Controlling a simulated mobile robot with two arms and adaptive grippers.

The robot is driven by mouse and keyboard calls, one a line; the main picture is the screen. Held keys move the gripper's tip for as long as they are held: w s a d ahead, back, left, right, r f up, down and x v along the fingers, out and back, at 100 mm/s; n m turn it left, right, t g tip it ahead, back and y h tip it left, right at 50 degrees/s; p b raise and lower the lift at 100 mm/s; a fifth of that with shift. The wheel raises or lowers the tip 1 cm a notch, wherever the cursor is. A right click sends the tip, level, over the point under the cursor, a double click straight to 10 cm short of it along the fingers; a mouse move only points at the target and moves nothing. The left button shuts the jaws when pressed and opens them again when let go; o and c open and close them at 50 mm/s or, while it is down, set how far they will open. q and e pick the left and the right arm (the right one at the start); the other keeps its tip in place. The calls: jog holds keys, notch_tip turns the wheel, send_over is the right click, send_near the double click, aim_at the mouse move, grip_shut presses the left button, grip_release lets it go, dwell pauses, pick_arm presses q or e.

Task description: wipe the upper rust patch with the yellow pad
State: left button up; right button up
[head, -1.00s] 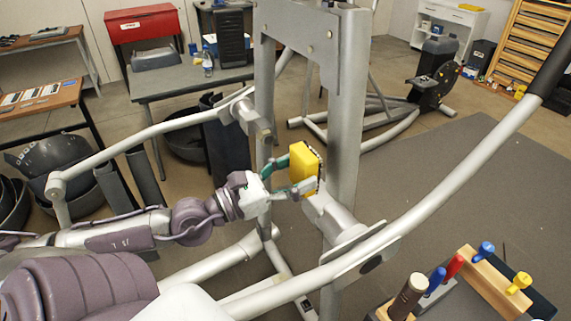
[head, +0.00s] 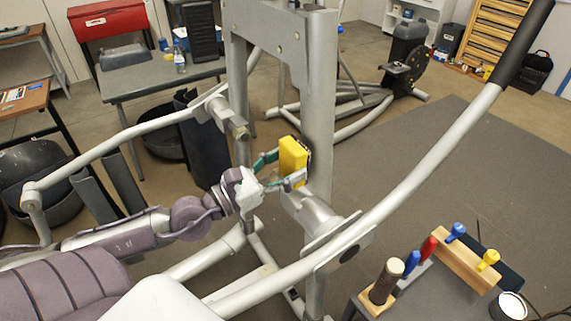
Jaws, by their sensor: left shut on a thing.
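The yellow pad (head: 292,160) is in the fingers of my left gripper (head: 280,170), near the middle of the head view. My left gripper is shut on it. The pad is upright, with its far side facing the grey metal upright (head: 319,100) of the exercise machine. I cannot tell whether the pad touches the upright. No rust patch shows clearly; it may be hidden behind the pad. My right gripper is not in view.
A long silver handle bar (head: 420,165) crosses in front on the right. A tool rack with several coloured handles (head: 465,250) stands at the lower right. A grey table (head: 150,85) stands at the back left. Dark mat (head: 430,190) lies clear behind the bar.

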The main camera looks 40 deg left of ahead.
aim_at(285, 150)
pick_arm(q)
jog(key=shift+p+x, duration=0.55)
jog(key=shift+x, duration=0.5)
jog(key=shift+f, duration=0.1)
jog(key=r+p, duration=0.3)
jog(key=r, duration=0.1)
jog(key=shift+a, duration=0.25)
jog(key=shift+w, duration=0.1)
jog(key=shift+f, duration=0.1)
jog(key=shift+d+f+b, duration=0.1)
jog(key=shift+f+b, duration=0.8)
jog(key=shift+f, duration=0.1)
jog(key=shift+d+f+b, duration=0.15)
jog(key=shift+f+b, duration=0.75)
jog(key=shift+f, duration=0.1)
